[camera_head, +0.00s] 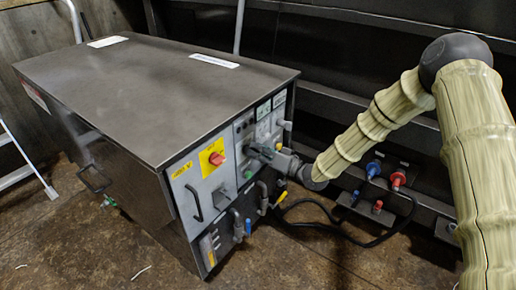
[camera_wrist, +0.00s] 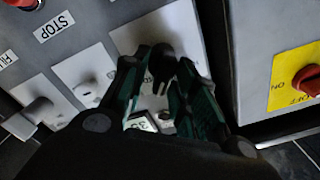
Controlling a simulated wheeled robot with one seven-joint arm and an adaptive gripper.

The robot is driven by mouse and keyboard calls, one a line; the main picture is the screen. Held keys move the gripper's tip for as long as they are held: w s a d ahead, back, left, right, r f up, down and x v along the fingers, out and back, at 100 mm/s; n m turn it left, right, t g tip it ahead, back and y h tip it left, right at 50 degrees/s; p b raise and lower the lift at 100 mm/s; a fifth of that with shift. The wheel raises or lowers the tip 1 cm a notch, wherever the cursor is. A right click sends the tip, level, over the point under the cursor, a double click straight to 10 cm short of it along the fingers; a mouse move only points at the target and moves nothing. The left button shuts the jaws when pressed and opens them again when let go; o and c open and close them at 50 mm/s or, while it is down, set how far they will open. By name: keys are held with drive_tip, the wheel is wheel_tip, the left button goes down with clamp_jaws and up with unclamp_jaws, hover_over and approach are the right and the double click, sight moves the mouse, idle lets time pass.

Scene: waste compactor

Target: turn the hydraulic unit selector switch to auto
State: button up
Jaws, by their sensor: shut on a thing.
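The hydraulic unit (camera_head: 150,90) is a dark grey metal box with a light grey control panel on its end face. In the head view, my gripper (camera_head: 258,152) reaches this panel from the right and covers the switch there. In the wrist view, my gripper (camera_wrist: 163,72) has its dark green fingers closed around a black knob, the selector switch (camera_wrist: 161,56), on a pale plate. The knob is partly hidden between the fingers. Its pointing direction and any auto mark cannot be made out.
A red rotary switch on a yellow plate (camera_head: 213,157) sits left of my gripper, and also shows in the wrist view (camera_wrist: 306,80). Other small switches (camera_wrist: 87,90) are close beside my fingers. Hoses and blue and red connectors (camera_head: 398,178) lie to the right.

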drive_tip(key=shift+m, duration=0.6)
drive_tip(key=shift+p, duration=0.3)
drive_tip(key=o, duration=0.7)
drive_tip(key=shift+c, duration=0.2)
drive_tip(key=shift+d, duration=0.1)
drive_tip(key=v, duration=1.2)
